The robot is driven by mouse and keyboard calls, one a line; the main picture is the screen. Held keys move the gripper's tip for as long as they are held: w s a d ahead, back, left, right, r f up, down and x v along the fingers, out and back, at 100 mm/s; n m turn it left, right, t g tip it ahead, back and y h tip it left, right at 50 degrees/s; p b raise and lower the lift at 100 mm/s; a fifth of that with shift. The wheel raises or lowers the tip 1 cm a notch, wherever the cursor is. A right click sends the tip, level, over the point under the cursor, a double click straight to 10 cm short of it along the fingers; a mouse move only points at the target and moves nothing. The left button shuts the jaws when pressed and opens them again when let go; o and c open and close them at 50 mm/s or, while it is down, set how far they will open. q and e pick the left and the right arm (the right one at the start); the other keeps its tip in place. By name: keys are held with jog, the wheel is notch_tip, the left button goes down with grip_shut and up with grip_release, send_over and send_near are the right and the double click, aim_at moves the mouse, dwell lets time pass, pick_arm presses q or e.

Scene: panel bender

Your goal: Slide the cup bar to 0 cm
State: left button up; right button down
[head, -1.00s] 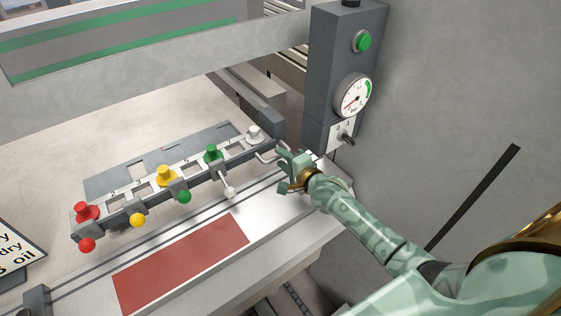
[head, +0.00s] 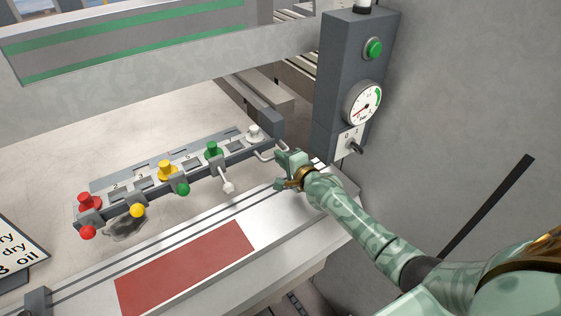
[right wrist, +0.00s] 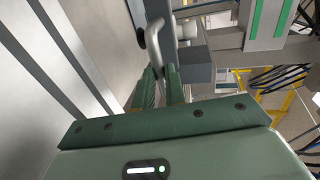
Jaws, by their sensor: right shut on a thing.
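The cup bar (head: 140,207) is a dark grey bar with a pale numbered top strip. It carries red (head: 89,202), yellow (head: 168,170), green (head: 213,149) and white (head: 254,132) cups, with coloured knobs hanging along its front. A light metal handle (head: 265,153) sticks out at its right end; it also shows in the right wrist view (right wrist: 152,42). My right gripper (head: 283,157) is shut on this handle, its green fingers (right wrist: 162,88) on either side of it. The bar's exact position reading cannot be made out. My left gripper is out of view.
A front ledge (head: 260,222) with a red panel (head: 185,270) lies before the bar. A dark patch (head: 125,224) shows between them. A grey control post (head: 345,60) with green button and gauge stands to the right. A sign (head: 15,245) stands at left.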

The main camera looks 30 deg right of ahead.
jog(key=c, duration=1.5)
grip_release()
jog(key=shift+r, duration=0.3)
jog(key=shift+o, duration=0.2)
jog(key=shift+f, duration=0.1)
jog(key=shift+s, duration=0.1)
jog(key=p+v, duration=0.3)
jog(key=v, duration=1.3)
jog(key=shift+s+p, duration=0.15)
jog(key=shift+p, duration=0.2)
